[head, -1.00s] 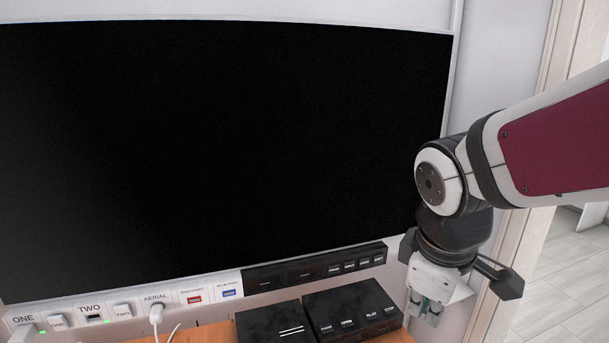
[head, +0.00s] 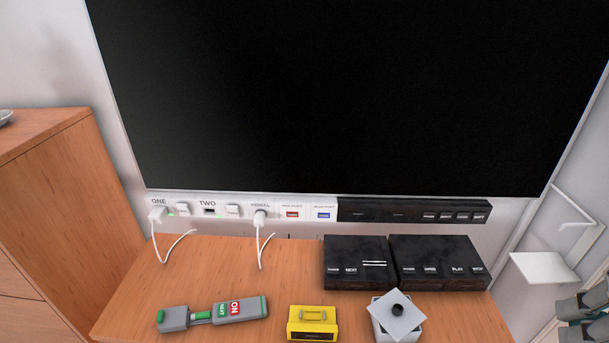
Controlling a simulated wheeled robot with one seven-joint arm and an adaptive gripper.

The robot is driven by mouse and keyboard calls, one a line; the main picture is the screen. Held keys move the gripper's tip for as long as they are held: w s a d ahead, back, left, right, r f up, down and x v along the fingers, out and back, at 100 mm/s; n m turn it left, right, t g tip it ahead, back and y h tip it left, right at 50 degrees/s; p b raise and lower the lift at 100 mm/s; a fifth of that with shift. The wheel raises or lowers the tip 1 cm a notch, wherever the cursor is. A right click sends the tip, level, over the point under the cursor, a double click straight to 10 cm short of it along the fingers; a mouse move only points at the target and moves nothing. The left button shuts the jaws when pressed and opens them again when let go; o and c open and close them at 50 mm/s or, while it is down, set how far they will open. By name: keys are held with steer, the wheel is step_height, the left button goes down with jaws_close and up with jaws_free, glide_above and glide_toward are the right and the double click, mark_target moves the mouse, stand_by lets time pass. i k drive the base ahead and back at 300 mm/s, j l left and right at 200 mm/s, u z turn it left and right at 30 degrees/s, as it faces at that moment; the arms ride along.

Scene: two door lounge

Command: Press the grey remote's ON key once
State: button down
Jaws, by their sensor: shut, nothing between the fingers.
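The grey remote (head: 255,307) lies on the wooden cabinet top at the lower left of the head view. A red and green patch (head: 234,308) on it carries the letters ON, turned sideways. A green piece (head: 201,316) and a grey block with a green end (head: 172,319) lie in line with it on the left; I cannot tell whether they are joined to it. My gripper (head: 578,320) shows only in part at the lower right edge. It is shut and empty, far to the right of the remote.
A yellow box with a handle (head: 312,322) and a white box with a tilted lid (head: 398,318) stand right of the remote. Two black boxes (head: 356,256) (head: 438,258) stand behind them. White cables (head: 155,240) hang from the panel below the large screen (head: 340,90). A white shelf (head: 543,267) juts out at right.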

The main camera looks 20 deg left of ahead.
mark_target(234, 306)
steer(key=u, duration=1.5)
steer(key=l, duration=0.3)
steer(key=j+z, duration=0.15)
steer(key=j, duration=0.2)
